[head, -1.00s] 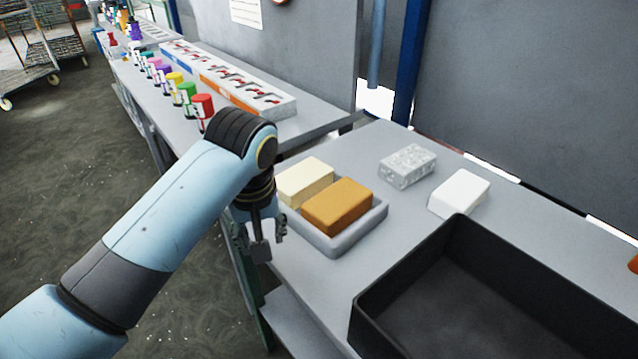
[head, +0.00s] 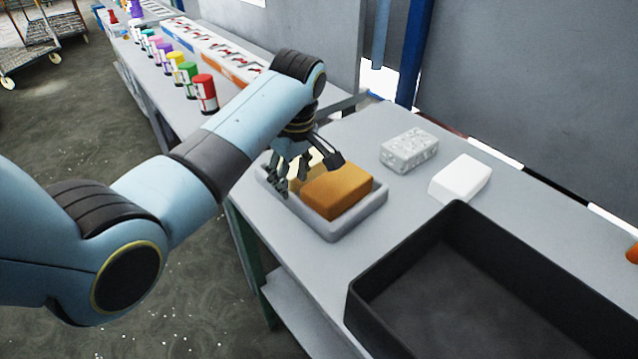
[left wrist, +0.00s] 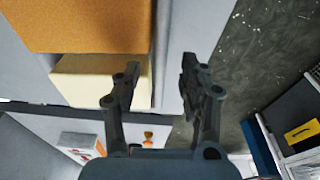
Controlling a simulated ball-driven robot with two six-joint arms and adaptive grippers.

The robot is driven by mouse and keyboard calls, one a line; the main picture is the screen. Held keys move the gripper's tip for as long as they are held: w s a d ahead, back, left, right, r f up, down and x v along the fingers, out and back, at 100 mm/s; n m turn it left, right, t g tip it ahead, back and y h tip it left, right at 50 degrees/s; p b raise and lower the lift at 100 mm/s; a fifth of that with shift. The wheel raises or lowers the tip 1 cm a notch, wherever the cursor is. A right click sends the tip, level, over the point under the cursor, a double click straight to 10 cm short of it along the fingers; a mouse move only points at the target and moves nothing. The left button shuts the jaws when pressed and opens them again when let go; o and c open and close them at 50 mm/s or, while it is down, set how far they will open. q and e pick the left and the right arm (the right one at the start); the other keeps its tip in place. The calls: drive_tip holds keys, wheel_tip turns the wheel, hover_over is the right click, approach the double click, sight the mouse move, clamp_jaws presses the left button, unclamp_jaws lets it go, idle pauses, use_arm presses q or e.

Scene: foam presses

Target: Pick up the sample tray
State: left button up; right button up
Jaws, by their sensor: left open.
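The sample tray (head: 345,226) is a shallow light grey tray near the left edge of the bench. It holds an orange-brown foam block (head: 338,190) and a cream foam block (head: 293,183). My left gripper (head: 300,180) is open, over the tray's left end at the cream block, and partly hides that block. In the left wrist view its fingers (left wrist: 158,88) are spread, with the tray wall (left wrist: 168,75) between them and the orange block (left wrist: 80,25) and cream block (left wrist: 90,78) at the left. I cannot tell whether the fingers touch the tray. My right gripper is not in view.
A black open bin (head: 365,290) stands at the front right of the bench. A speckled grey block (head: 409,150) and a white block (head: 460,178) lie behind it. A second bench carries several coloured bottles (head: 205,92) and a long box (head: 215,50).

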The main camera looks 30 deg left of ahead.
use_arm(q)
drive_tip(key=f, duration=0.5)
drive_tip(key=shift+a+f+p, duration=0.1)
drive_tip(key=shift+a+p, duration=0.25)
drive_tip(key=shift+a, duration=0.05)
clamp_jaws()
